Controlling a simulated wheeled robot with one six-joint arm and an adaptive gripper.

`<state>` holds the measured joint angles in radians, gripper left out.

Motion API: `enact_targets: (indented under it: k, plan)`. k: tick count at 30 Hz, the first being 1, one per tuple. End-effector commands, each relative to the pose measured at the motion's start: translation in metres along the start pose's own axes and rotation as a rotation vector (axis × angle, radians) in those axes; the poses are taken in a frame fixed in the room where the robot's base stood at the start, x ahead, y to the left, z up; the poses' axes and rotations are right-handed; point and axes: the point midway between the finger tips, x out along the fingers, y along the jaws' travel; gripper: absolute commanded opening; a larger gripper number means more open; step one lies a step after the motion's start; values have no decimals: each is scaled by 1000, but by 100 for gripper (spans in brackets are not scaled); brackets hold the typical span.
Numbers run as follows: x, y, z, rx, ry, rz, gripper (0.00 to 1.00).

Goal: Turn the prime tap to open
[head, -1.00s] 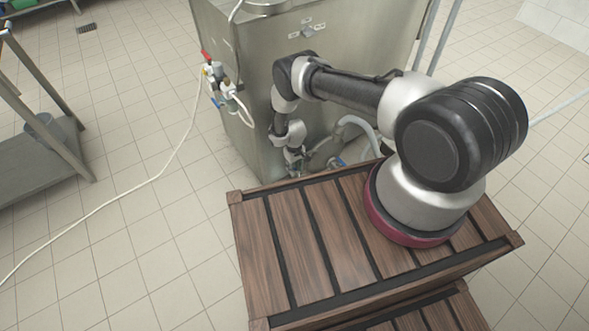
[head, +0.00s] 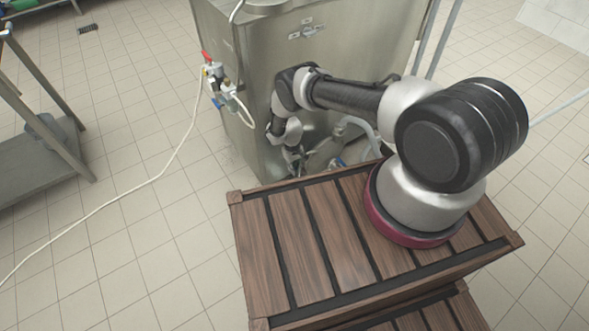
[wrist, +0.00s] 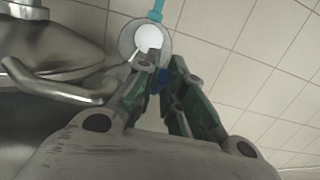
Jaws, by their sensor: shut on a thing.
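My gripper (wrist: 165,82) shows in the wrist view with green-padded fingers closed around a small blue piece (wrist: 163,80), which looks like the handle of the prime tap. Most of that piece is hidden between the fingers, so how far it is turned cannot be told. A grey metal part and a round white part (wrist: 151,40) with a light blue hose lie just beyond the fingertips. In the head view my gripper (head: 293,162) is low in front of the steel machine, small and partly hidden, and the tap cannot be made out there.
The steel filler machine (head: 240,100) stands behind my arm. Red and blue valves (head: 215,85) with a white hose (head: 150,180) are on its left corner. A wooden crate (head: 290,250) is in front.

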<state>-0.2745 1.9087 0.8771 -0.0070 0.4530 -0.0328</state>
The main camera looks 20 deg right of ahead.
Motion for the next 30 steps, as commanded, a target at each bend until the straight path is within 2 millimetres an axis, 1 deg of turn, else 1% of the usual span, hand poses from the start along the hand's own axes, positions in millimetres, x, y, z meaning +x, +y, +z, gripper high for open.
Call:
enact_targets:
  k: [3,12,13,15,16,26,30]
  plan:
    - [-1,0,-1,0,-32,0,0]
    - [-2,0,-1,0,-38,1,0]
    - [-2,0,-1,0,-38,1,16]
    - [-2,0,-1,0,-38,1,29]
    - [-2,0,-1,0,-38,1,32]
    - [-4,0,-1,0,-38,1,32]
    - [-19,0,-3,0,-37,1,32]
